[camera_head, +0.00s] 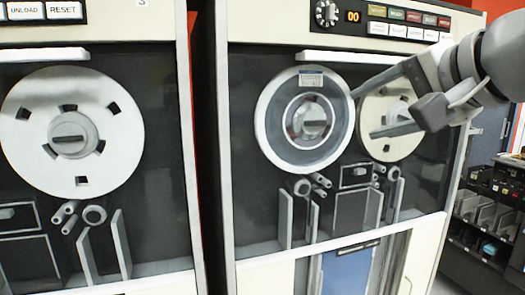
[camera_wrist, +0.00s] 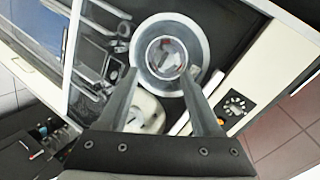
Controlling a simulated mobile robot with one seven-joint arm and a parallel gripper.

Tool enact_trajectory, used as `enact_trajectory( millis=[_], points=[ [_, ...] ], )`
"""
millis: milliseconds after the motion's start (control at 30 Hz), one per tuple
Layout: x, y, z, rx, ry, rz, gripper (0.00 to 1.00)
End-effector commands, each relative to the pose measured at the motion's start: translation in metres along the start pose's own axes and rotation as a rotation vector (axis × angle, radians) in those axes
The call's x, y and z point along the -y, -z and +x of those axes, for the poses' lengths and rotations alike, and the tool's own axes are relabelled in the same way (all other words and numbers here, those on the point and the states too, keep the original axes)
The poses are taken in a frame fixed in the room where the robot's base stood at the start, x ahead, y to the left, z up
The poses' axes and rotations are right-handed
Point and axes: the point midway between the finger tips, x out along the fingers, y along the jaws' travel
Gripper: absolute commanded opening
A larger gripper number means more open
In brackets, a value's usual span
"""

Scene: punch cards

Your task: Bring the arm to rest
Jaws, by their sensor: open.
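My gripper (camera_head: 363,115) is at the upper right in the head view, in front of the right tape cabinet, fingers pointing left. Its two fingers are spread apart with nothing between them. In the wrist view my gripper (camera_wrist: 160,72) also shows open, its fingertips overlapping the lower edge of a grey-rimmed tape reel (camera_wrist: 142,34). In the head view this reel (camera_head: 270,112) has a small white label at its top. I cannot tell how far the fingertips are from it. A cream reel (camera_head: 404,146) sits to its right, partly hidden behind my gripper.
A left tape cabinet (camera_head: 160,200) with a white reel (camera_head: 117,125) stands beside the right one. A control panel (camera_head: 400,22) with coloured buttons is above the reels. Shelves (camera_head: 478,215) with dark items stand at the far right. Floor (camera_wrist: 285,130) shows in the wrist view.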

Motion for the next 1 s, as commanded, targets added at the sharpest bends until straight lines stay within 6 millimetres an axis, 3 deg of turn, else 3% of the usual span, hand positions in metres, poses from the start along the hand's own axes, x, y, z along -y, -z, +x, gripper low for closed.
enact_trajectory(
  millis=[100, 300, 400, 500, 667, 1000],
  points=[
    [-0.07, -0.049, 0.023, 0.082, -0.173, -0.21, 0.66],
    [-0.186, -0.12, 0.034, 0.256, -0.429, -0.588, 0.66],
    [-0.232, -0.143, 0.03, 0.337, -0.521, -0.742, 0.66],
    [-0.263, -0.157, 0.026, 0.398, -0.582, -0.85, 0.66],
    [-0.284, -0.165, 0.021, 0.442, -0.623, -0.925, 0.66],
    [-0.285, -0.165, 0.021, 0.443, -0.624, -0.927, 0.66]
  ],
)
